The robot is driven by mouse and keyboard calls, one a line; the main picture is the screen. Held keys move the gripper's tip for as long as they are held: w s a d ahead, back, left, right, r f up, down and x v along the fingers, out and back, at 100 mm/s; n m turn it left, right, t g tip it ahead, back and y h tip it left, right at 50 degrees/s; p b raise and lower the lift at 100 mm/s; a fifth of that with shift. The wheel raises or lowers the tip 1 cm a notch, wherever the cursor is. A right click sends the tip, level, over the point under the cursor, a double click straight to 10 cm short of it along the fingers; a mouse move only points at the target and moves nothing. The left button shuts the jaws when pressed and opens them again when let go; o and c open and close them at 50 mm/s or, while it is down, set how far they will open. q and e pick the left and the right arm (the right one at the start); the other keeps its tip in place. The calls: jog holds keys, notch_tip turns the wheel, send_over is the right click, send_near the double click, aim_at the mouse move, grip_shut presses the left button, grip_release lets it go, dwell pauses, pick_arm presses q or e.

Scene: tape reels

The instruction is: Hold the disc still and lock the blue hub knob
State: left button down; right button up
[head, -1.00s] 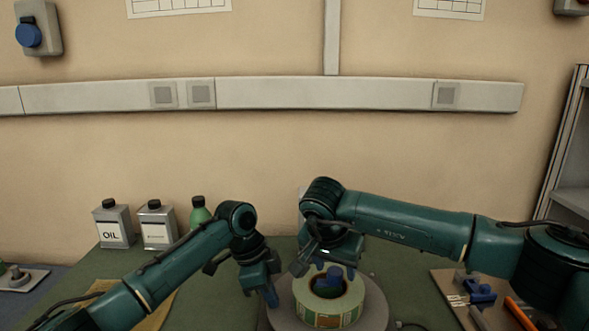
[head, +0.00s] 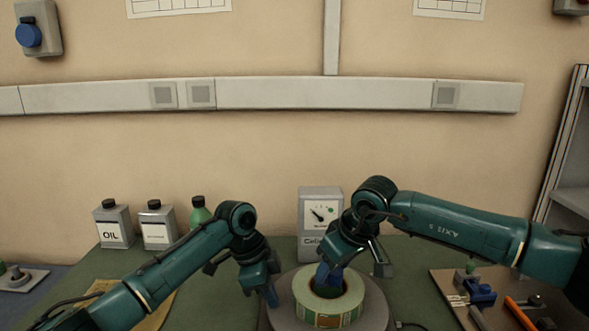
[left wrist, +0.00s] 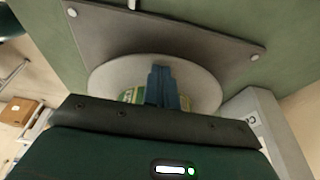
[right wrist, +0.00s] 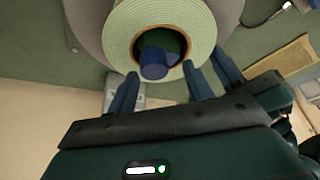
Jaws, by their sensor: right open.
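The blue hub knob (right wrist: 154,66) sits in the core of a pale-green tape reel (head: 328,318). The reel lies flat on the round grey disc (head: 373,310). My left gripper (head: 272,299) is at the disc's left rim. Its fingers (left wrist: 166,72) are together in front of the disc in the left wrist view; whether they clamp it is unclear.
A grey gauge box (head: 320,207) stands behind the disc. An oil can (head: 113,225), a second can (head: 156,226) and a green bottle (head: 199,213) stand at the back left. A brown board (head: 450,285) with tools lies at the right.

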pick_arm(q)
jog(key=shift+s+f, duration=0.15)
jog(key=shift+f, duration=0.25)
pick_arm(e)
jog(key=shift+f, duration=0.45)
jog(key=shift+r, duration=0.15)
jog(key=shift+c, duration=0.3)
